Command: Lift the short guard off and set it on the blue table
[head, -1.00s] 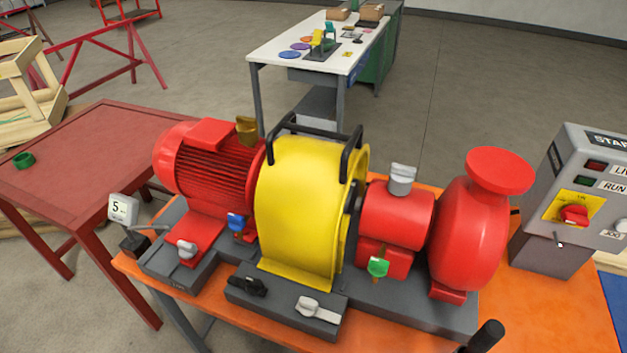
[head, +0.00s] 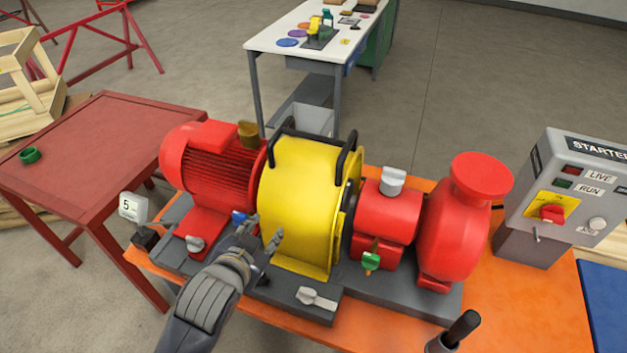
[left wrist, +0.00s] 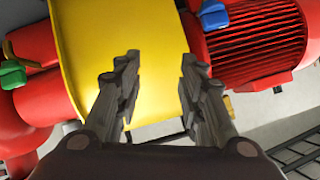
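The short guard (head: 300,205) is a yellow curved cover with two black handles on top. It sits on the grey skid between the red motor (head: 215,160) and the red pump parts. My left gripper (head: 263,234) is open and empty in front of the guard's left side. In the left wrist view, its spread fingers (left wrist: 158,78) point at the yellow guard (left wrist: 100,45); I cannot tell whether they touch it. The blue table (head: 605,300) shows only as a blue surface at the lower right edge. My right gripper is not in view.
The skid stands on an orange table (head: 530,270). A grey starter box (head: 560,200) stands right of the pump (head: 465,220). A black upright handle (head: 460,328) is at the front edge. A red table (head: 90,160) is at left. The visible blue surface is clear.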

